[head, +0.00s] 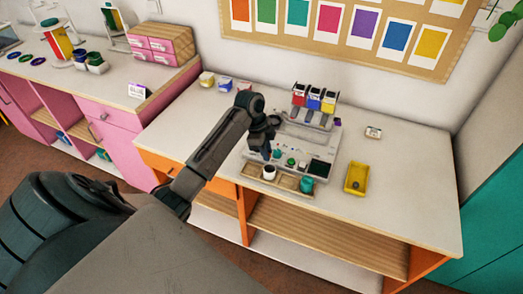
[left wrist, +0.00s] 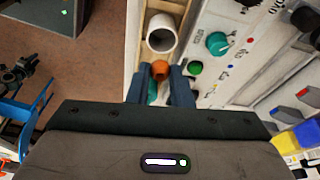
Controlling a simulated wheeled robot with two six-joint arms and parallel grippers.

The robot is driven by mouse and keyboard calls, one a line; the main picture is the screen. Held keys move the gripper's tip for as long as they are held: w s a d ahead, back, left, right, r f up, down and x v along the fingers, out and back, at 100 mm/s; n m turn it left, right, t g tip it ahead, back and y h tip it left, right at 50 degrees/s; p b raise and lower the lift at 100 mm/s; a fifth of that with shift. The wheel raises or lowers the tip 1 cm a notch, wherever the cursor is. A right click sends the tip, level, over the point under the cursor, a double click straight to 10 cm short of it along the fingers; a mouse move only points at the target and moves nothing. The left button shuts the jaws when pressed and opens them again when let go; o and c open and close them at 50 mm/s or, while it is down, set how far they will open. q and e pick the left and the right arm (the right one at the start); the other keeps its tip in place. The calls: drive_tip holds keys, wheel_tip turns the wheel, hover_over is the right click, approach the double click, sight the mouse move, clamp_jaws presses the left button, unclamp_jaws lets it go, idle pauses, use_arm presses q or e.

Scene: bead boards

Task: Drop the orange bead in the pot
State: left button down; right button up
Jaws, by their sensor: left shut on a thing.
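My left gripper (head: 266,154) is over the front left of the grey bead board in the head view, pointing down. In the left wrist view its fingers (left wrist: 160,76) are shut on the orange bead (left wrist: 161,68), which shows between the tips. The bead is hidden in the head view. A white pot (head: 269,174) stands upright in a wooden tray (head: 287,185) at the board's front edge. In the left wrist view the white pot (left wrist: 161,40) is just beyond the bead, its round mouth open. My right gripper is not in view.
A teal pot (head: 307,185) stands in the same tray, right of the white pot. The grey board (head: 325,150) carries knobs, buttons and red, blue and yellow bins (head: 313,100). A yellow tray (head: 356,178) lies to the right.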

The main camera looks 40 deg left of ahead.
use_arm(q)
drive_tip(key=m, duration=0.2)
drive_tip(key=r+m+g, duration=0.1)
drive_tip(key=shift+w+d, duration=0.3)
wheel_tip(320, 180, down, 4)
drive_tip(key=b, duration=0.4)
drive_tip(key=shift+f, duration=0.8)
drive_tip(key=shift+f+b, duration=0.25)
drive_tip(key=shift+b, duration=0.05)
drive_tip(key=shift+p, duration=0.4)
